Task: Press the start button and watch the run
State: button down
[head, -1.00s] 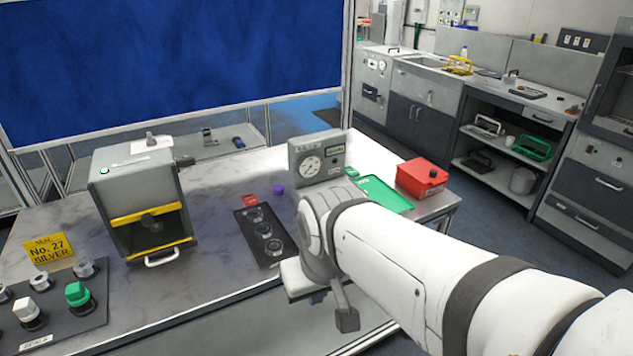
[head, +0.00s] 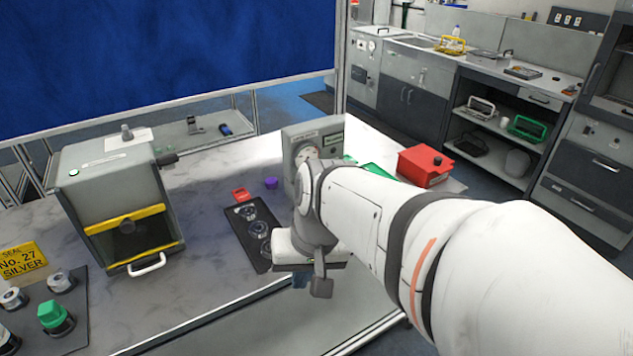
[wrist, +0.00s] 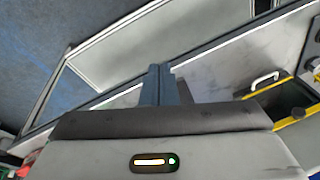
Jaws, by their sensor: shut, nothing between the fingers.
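A grey box machine (head: 120,205) with yellow bars and a white front handle stands on the left half of the table in the head view. The machine's handle (wrist: 265,79) also shows at the right of the wrist view. My gripper (head: 300,281) hangs by the table's front edge, to the right of the machine and apart from it. In the wrist view, its blue-grey fingers (wrist: 160,85) are together and empty.
A black tray (head: 240,228) with round parts lies beside my arm. A gauge box (head: 330,135), partly hidden by my arm, and a red box (head: 425,165) stand behind. A dark panel with knobs (head: 72,335) and a yellow sign (head: 22,260) are at left.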

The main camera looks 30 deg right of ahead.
jog(key=w+d+f+m+t+y+b, duration=0.7)
jog(key=d+f+m+b, duration=0.4)
jog(key=m, duration=0.7)
jog(key=d+f+m+t+h+b, duration=0.2)
jog(key=d+m+t+h+b, duration=0.1)
jog(key=d+m, duration=0.4)
jog(key=d+f+m+t+h+b, duration=0.2)
jog(key=d+m+t+h+b, duration=0.1)
jog(key=d, duration=1)
jog(key=s+m+t+b, duration=0.1)
jog(key=m+t, duration=0.1)
jog(key=m, duration=0.1)
jog(key=shift+d+m+t+h+b, duration=0.25)
jog(key=shift+m+t+h+b, duration=0.15)
jog(key=shift+w+f, duration=0.1)
jog(key=w, duration=0.9)
jog(key=w+a+b, duration=0.1)
jog(key=w, duration=0.4)
jog(key=shift+a, duration=0.1)
